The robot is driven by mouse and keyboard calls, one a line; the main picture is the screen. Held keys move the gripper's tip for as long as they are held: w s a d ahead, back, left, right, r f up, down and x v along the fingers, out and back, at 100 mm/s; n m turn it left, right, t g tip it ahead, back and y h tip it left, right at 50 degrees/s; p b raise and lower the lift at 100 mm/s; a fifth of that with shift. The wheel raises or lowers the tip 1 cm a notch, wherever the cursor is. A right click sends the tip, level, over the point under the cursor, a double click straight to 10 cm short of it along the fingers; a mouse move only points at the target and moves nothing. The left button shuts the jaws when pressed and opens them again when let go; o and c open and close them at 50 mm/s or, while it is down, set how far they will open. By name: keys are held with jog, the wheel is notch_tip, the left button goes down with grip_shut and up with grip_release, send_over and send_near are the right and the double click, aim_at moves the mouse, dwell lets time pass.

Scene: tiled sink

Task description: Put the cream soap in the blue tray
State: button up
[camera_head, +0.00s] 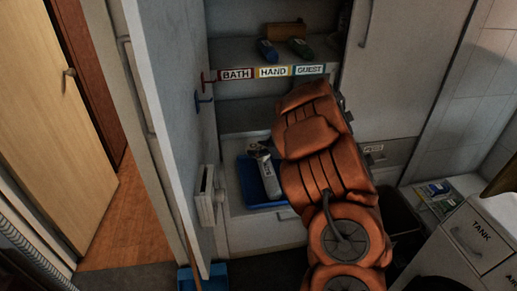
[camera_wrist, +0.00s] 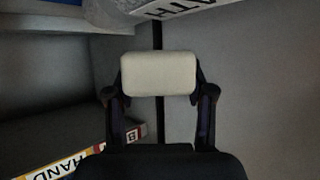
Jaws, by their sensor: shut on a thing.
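The cream soap (camera_wrist: 158,73) is a pale rounded block in the wrist view. My gripper (camera_wrist: 159,88) is shut on it, with one dark finger on each side. In the head view my orange arm covers the gripper and the soap. The blue tray (camera_head: 246,185) lies on the lower surface of the open cabinet, left of my arm. A grey and white bottle-like thing (camera_head: 270,179) stands or lies in the tray; I cannot tell which. My arm hides the tray's right part.
A shelf edge carries BATH (camera_head: 236,75), HAND and GUEST labels. The open cabinet door (camera_head: 165,110) stands at left. A TANK box (camera_head: 478,235) is at right.

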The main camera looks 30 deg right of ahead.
jog(key=shift+f, duration=0.6)
jog(key=o, duration=1.4)
